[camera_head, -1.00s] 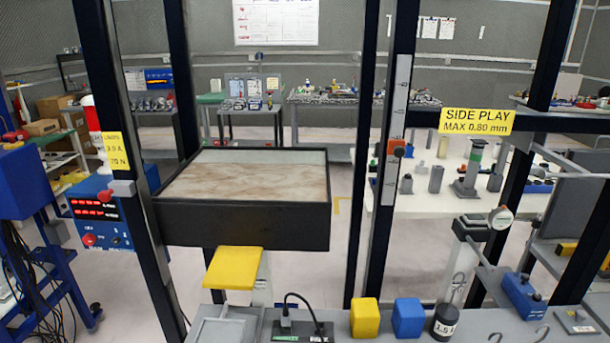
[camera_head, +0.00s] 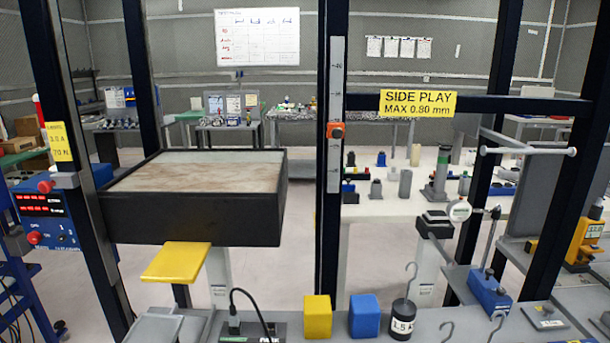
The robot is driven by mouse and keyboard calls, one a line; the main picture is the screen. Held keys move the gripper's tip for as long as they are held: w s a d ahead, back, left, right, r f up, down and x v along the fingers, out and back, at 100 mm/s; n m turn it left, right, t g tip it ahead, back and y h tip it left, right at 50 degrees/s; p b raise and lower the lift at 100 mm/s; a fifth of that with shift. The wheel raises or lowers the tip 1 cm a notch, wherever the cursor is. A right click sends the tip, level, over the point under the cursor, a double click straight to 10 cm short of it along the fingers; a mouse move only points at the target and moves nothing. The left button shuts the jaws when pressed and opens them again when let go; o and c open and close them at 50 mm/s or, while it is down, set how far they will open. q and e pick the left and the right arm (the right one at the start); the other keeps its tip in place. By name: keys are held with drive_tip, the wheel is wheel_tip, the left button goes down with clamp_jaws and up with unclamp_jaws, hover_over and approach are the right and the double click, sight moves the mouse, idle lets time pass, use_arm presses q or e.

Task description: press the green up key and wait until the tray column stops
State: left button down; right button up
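The tray column carries a black-sided tray (camera_head: 195,218) with a pale, brown-streaked top, held between dark posts. A vertical scale (camera_head: 335,110) with an orange marker (camera_head: 336,131) runs along the middle post. A small dark control box (camera_head: 250,330) with a cable and a patch of green sits at the bottom edge. It is cut off by the frame, and I cannot make out its keys clearly. Neither of my grippers is in view.
A yellow plate (camera_head: 176,262) juts out below the tray. A yellow block (camera_head: 317,317), a blue block (camera_head: 364,316) and a dark weight (camera_head: 402,318) stand on the front bench. A blue power unit (camera_head: 45,212) is at left. A dial gauge (camera_head: 459,210) stands at right.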

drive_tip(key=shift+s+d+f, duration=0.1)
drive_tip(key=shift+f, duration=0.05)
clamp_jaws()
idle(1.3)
